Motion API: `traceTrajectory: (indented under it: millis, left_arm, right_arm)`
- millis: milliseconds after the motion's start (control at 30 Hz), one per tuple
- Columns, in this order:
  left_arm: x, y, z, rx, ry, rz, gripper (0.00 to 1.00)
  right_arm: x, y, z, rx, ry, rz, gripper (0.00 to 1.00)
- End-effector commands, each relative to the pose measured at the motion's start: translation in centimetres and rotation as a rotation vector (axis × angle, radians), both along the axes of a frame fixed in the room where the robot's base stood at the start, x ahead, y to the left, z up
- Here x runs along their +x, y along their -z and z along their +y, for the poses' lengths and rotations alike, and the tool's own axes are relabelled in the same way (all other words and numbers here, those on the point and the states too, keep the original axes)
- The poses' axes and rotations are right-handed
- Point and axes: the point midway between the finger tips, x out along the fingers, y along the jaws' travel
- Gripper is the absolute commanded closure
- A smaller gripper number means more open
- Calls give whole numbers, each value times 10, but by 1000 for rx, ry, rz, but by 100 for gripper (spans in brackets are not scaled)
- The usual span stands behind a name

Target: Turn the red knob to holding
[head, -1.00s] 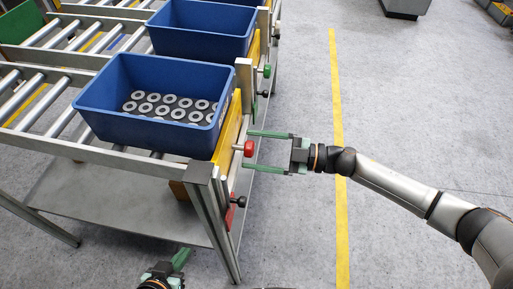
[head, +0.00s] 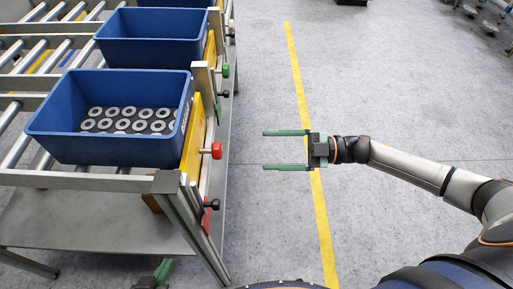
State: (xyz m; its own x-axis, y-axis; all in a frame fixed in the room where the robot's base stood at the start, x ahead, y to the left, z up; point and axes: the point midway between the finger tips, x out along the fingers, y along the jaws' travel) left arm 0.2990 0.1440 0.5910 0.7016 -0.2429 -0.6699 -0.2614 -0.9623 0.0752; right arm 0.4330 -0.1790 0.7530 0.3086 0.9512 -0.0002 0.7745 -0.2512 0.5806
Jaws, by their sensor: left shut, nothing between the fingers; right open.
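The red knob (head: 216,150) sticks out to the right from the front end of the roller rack's side. My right gripper (head: 285,149) is open and empty, its two green fingers pointing left toward the knob. A clear gap of floor lies between the fingertips and the knob, and the knob is not between the fingers. My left gripper (head: 164,270) shows only partly at the bottom edge, below the rack's lower shelf, and is shut and empty.
A blue crate (head: 110,153) with several metal rings stands on the rollers, and another blue crate (head: 150,52) is behind it. A green knob (head: 225,71), black knobs and a red piece (head: 206,218) are on the rack's side. The floor right of the rack is open, with a yellow line (head: 318,200).

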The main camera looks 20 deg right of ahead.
Motion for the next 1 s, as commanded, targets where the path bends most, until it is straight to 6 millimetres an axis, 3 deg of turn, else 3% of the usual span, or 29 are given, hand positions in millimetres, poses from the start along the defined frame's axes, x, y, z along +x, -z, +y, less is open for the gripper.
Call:
traceTrajectory:
  millis: [667,833,1000]
  left_arm:
    - [0,0,-2,-3,1,-1,100]
    - [0,0,-2,-3,2,-2,100]
    - [0,0,-1,1,3,-1,100]
  right_arm:
    - [-2,1,-2,7,8,3,17]
    - [-1,13,32,82,133,46,17]
    - [-3,37,67,170,423,199,17]
